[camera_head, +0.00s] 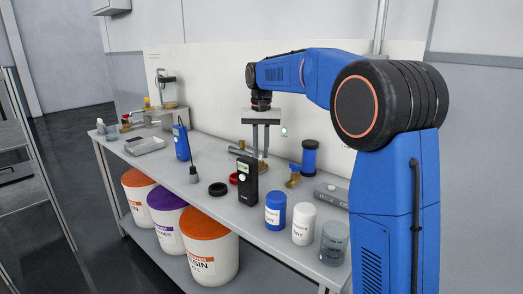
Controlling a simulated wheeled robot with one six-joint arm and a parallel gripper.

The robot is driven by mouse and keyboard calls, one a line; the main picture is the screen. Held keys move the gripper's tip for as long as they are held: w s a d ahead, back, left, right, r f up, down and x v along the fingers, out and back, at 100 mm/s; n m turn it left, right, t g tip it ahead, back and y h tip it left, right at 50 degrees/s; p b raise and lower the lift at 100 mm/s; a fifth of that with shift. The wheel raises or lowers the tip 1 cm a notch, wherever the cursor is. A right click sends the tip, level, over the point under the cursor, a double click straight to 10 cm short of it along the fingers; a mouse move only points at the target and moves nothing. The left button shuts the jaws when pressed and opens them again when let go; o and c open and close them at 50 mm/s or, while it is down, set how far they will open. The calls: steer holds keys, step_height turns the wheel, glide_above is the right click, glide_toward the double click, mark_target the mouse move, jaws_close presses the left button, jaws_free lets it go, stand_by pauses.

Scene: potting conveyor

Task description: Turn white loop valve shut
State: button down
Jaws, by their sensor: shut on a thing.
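My gripper (260,152) points straight down over the back middle of the bench. Its two grey fingers reach down at a brass-coloured pipe fitting (262,166) and are shut on a part there. This part appears to be the white loop valve, but it is mostly hidden by the fingers and too small to make out. I cannot tell how far the valve is turned. A separate brass valve (293,180) stands to the right, beside a blue cylinder (309,157).
A black handheld meter (247,182) stands just in front of my gripper. A blue bottle (275,211), a white bottle (303,224) and a glass jar (334,243) line the front right. Large buckets (207,248) stand below.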

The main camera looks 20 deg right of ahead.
mark_target(261, 153)
steer(key=n, duration=0.5)
steer(key=shift+a+n, duration=0.1)
steer(key=shift+n, duration=0.2)
steer(key=n, duration=0.5)
steer(key=shift+a, duration=0.1)
steer(key=shift+n, duration=0.3)
steer(key=c, duration=1.7)
jaws_free()
steer(key=shift+o, duration=0.2)
step_height(261, 153, up, 17)
steer(key=shift+r, duration=0.2)
steer(key=shift+s, duration=0.1)
